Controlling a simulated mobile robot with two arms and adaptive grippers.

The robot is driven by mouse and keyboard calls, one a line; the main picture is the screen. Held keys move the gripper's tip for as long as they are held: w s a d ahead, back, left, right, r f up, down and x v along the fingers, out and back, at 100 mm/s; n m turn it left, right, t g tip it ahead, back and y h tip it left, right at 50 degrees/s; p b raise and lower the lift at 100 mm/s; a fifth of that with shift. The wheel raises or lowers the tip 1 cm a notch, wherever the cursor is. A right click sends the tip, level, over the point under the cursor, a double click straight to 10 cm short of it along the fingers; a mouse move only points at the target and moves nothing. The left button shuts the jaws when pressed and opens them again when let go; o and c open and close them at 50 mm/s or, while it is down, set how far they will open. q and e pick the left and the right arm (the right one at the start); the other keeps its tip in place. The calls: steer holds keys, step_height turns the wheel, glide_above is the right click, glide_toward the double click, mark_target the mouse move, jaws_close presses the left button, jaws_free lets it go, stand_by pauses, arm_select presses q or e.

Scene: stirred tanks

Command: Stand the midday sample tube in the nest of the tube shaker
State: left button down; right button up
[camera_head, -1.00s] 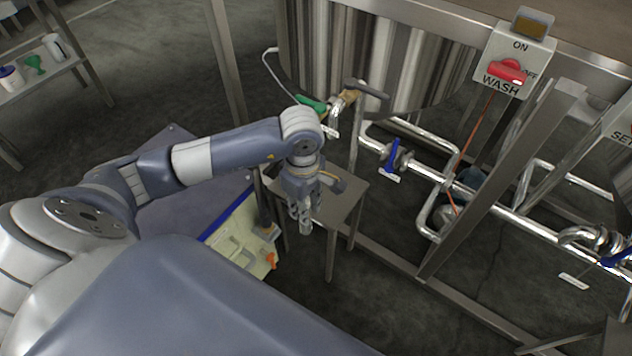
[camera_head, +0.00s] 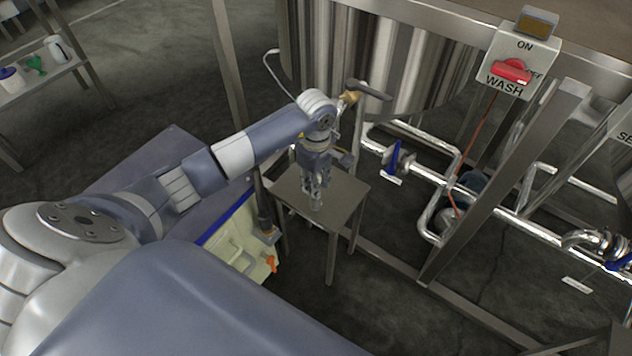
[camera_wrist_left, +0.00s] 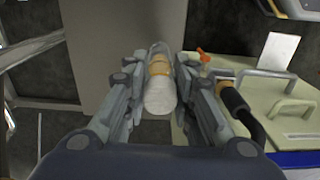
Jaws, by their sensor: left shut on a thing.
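My left gripper (camera_head: 314,190) is shut on the sample tube (camera_wrist_left: 158,92) and holds it between its two fingers. The tube has a white end towards the wrist camera and a yellow-orange band, with a clear part beyond. In the head view the tube's lower end (camera_head: 317,205) shows under the fingers, roughly upright, over the small metal table (camera_head: 342,198). I cannot tell its height above the top. I cannot make out the tube shaker or its nest for certain; the arm and gripper cover part of the table. My right gripper is not in view.
A pale yellow board (camera_head: 238,232) with handles, an orange piece (camera_head: 271,263) and a dark upright cylinder (camera_head: 264,212) is left of the table. A steel tank (camera_head: 400,60), pipes (camera_head: 430,172) and a frame leg (camera_head: 505,180) stand behind and right.

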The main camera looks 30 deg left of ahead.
arm_select(q)
steer(key=c, duration=1.3)
jaws_free()
steer(key=shift+c, duration=0.2)
